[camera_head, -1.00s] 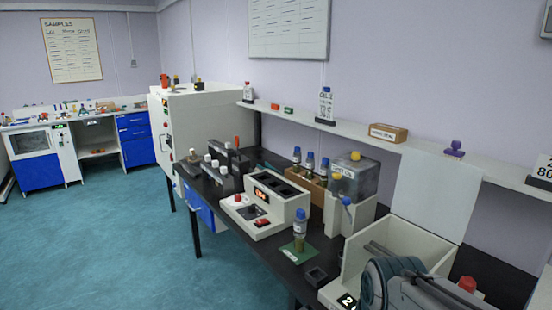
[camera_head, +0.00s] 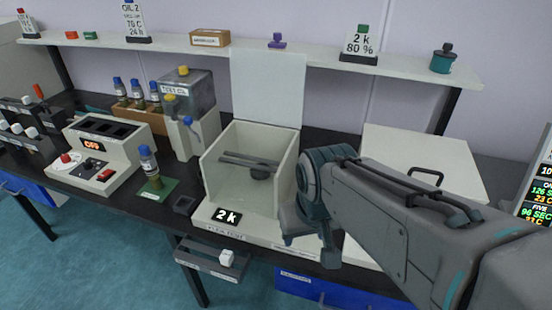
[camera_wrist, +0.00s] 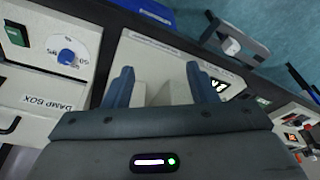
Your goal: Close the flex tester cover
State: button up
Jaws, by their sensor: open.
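The flex tester (camera_head: 225,190) is an open-topped off-white box on the bench, with a "2 k" display on its front. Its cover (camera_head: 268,88) is a pale flat panel standing upright at the back of the box, so the tester is open. Two dark bars and a round part lie inside. My gripper (camera_head: 312,238) is at the tester's front right corner, pointing down, below the cover and well apart from it. In the wrist view my gripper (camera_wrist: 160,72) has its fingers spread and empty, with the tester's pale body (camera_wrist: 165,50) beyond them.
A damp box (camera_head: 425,160) with a dark handle stands right of the tester. A shelf (camera_head: 330,61) runs behind. A bar with a white block (camera_head: 226,258) juts out in front.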

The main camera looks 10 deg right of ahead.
aim_at(268, 87)
jog(key=z, duration=0.45)
jog(key=k, duration=1.05)
jog(key=u, duration=0.55)
jog(key=i, duration=1.55)
jog(key=z, duration=0.55)
